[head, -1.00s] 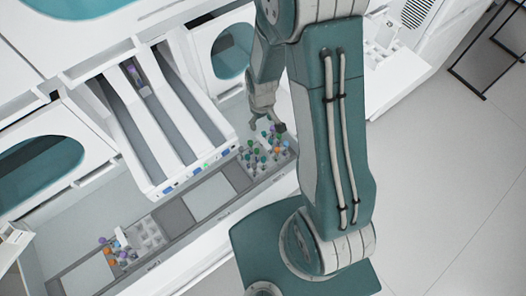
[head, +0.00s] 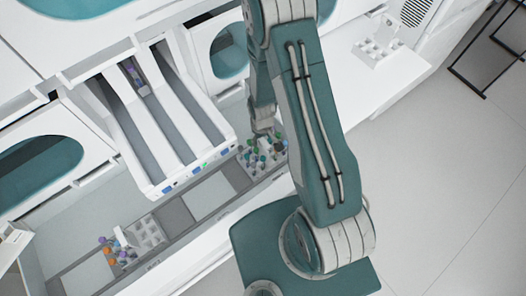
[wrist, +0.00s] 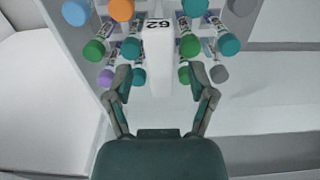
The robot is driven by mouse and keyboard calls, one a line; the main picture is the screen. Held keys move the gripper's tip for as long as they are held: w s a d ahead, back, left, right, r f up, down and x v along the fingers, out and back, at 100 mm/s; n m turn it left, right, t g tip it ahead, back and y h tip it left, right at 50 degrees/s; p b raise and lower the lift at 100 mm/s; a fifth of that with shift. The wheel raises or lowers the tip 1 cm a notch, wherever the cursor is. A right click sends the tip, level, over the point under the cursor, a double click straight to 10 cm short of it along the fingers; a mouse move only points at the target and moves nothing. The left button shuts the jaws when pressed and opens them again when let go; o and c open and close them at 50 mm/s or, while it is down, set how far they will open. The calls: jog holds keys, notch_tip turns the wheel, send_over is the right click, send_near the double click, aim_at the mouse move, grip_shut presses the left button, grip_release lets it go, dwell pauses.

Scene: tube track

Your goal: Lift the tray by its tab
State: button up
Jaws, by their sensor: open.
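The tray (head: 243,172) is a light grey rack of tubes with teal, green, purple and orange caps, on the track below my gripper (head: 266,134). In the wrist view, its white tab (wrist: 160,70), marked with dark digits, stands upright among the tubes. My gripper (wrist: 161,80) is open, with one finger on each side of the tab's near end and a gap on both sides. The fingertips are close to the nearest caps; I cannot tell whether they touch. In the head view my arm hides part of the tray.
A second rack (head: 148,231) with several capped tubes sits at the track's lower left. A white analyser with sloping lanes (head: 165,125) stands left of my gripper. A pale rack (head: 375,50) is on the right counter. The track between the racks is clear.

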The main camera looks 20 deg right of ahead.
jog(key=shift+f, duration=0.5)
grip_shut()
jog(key=shift+r, duration=0.15)
